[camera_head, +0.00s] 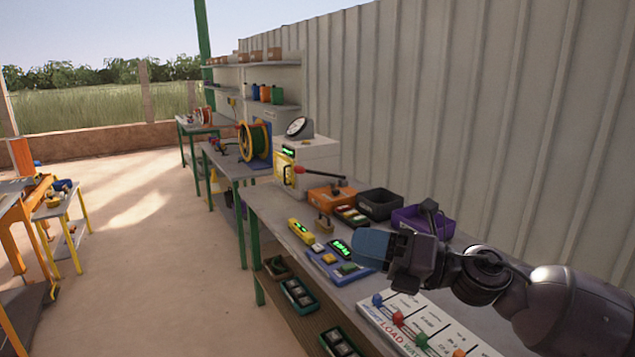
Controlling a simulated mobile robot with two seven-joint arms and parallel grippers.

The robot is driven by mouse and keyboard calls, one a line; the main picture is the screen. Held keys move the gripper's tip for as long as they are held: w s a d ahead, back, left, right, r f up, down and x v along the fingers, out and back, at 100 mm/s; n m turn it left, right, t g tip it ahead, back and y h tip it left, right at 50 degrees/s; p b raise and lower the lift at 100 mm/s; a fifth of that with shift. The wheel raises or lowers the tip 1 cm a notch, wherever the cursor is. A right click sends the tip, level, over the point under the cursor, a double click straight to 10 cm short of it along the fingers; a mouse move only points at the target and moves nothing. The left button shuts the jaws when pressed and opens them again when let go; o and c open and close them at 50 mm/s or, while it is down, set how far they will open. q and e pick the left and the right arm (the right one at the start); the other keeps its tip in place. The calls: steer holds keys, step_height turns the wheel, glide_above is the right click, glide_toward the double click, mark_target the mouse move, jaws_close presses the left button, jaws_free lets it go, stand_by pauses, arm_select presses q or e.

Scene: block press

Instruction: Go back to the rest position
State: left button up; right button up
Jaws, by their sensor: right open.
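My right arm comes in from the right edge, and my right gripper (372,248) hangs over the bench (262,205). Its blue finger end points left, above a blue panel (326,262) with a green display and coloured buttons. The gripper is open; I see no object held in it. It hides part of the bench and of the panel's right side. My left gripper is not in view.
A white press-like machine (318,156) with a red-knobbed lever stands farther back. Orange, black (379,204) and purple (421,220) bins line the wall side. A white board (385,312) with coloured pegs lies in front. Open floor (165,270) is at left.

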steer(key=d+f+m+t+h+b, duration=0.1)
steer(key=d+f+m+t+h, duration=0.3)
steer(key=f+m, duration=0.55)
steer(key=w+d+f+m+t+h+b, duration=0.1)
steer(key=d+f+m+t+h+b, duration=0.15)
steer(key=d+f+m+h, duration=0.5)
steer(key=d+f+m+t+h+b, duration=0.15)
steer(key=f+m+t, duration=0.35)
steer(key=f+m, duration=0.65)
steer(key=s+d+f+m+g+h+b, duration=0.1)
steer(key=s+d+f+m+g+h, duration=0.1)
steer(key=s+f, duration=0.5)
steer(key=s+d+f+m+g+h, duration=0.1)
steer(key=s+d+f+m+g, duration=0.1)
steer(key=s+f+m, duration=0.3)
steer(key=s+d+f+m+g+h+b, duration=0.1)
steer(key=s+d+f+m+g+h, duration=0.1)
steer(key=s+f, duration=0.8)
steer(key=shift+s+d+f+m+h+b, duration=0.35)
steer(key=shift+d+f+m, duration=0.25)
steer(key=shift+m, duration=0.35)
